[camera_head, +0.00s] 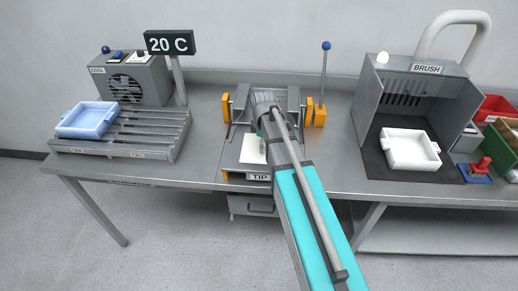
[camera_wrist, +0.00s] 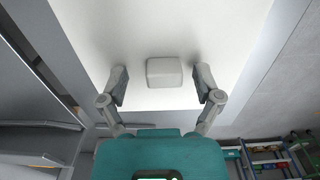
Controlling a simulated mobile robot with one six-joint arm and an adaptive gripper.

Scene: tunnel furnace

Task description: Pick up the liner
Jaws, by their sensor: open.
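A flat white piece, which looks like the liner (camera_head: 252,150), lies in the station marked TIP at the middle of the bench. In the wrist view the white liner (camera_wrist: 215,35) fills the upper middle, with a small raised white block (camera_wrist: 164,72) on it. My gripper (camera_wrist: 161,86) is open, one finger on each side of this block, with a visible gap on both sides. Nothing is held. In the head view my arm covers part of the station and hides the fingertips.
A blue tray (camera_head: 87,121) sits on the slatted rack (camera_head: 150,135) at left, beside the COOL unit (camera_head: 128,82). Orange-sided uprights and a blue-knobbed lever (camera_head: 323,75) flank the middle station.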

